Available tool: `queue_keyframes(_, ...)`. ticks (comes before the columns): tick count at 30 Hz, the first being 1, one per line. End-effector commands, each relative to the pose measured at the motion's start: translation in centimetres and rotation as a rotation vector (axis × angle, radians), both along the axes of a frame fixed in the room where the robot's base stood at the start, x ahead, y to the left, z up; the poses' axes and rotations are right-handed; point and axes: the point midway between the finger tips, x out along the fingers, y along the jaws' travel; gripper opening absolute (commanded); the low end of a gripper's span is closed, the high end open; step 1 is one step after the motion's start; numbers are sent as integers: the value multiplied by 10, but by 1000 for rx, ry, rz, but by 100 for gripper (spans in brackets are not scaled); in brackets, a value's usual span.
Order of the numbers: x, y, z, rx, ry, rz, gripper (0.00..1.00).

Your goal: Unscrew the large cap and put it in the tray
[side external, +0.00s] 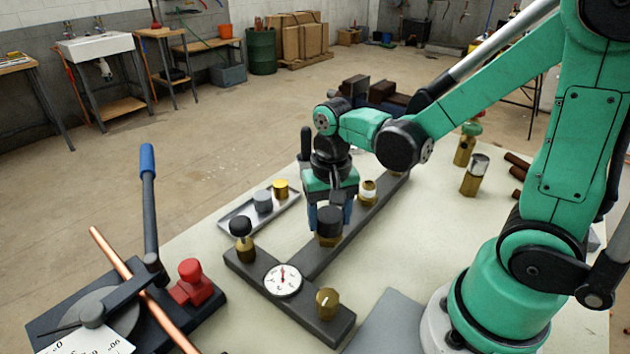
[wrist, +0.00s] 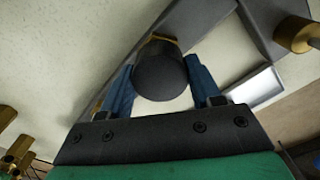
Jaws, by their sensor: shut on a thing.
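The large black cap (side external: 329,218) sits upright at the top of a brass fitting (side external: 328,241) on the dark bar. I cannot tell whether any gap lies between cap and fitting. My gripper (side external: 329,212) points down over it with its blue fingers on either side, shut on the cap. In the wrist view the round dark cap (wrist: 160,78) lies between the two fingers (wrist: 162,84), with a brass edge just beyond it.
A white-banded fitting (side external: 368,192) stands behind the cap. A pipe bender with a blue-handled lever (side external: 148,190) is at front left.

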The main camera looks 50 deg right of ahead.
Motion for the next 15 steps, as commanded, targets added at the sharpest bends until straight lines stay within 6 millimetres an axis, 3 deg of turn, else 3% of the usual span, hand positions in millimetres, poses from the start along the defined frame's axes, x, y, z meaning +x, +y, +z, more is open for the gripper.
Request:
queue_keyframes(9,0,0,0,0,0,584,0)
queue_keyframes(15,0,0,0,0,0,824,0)
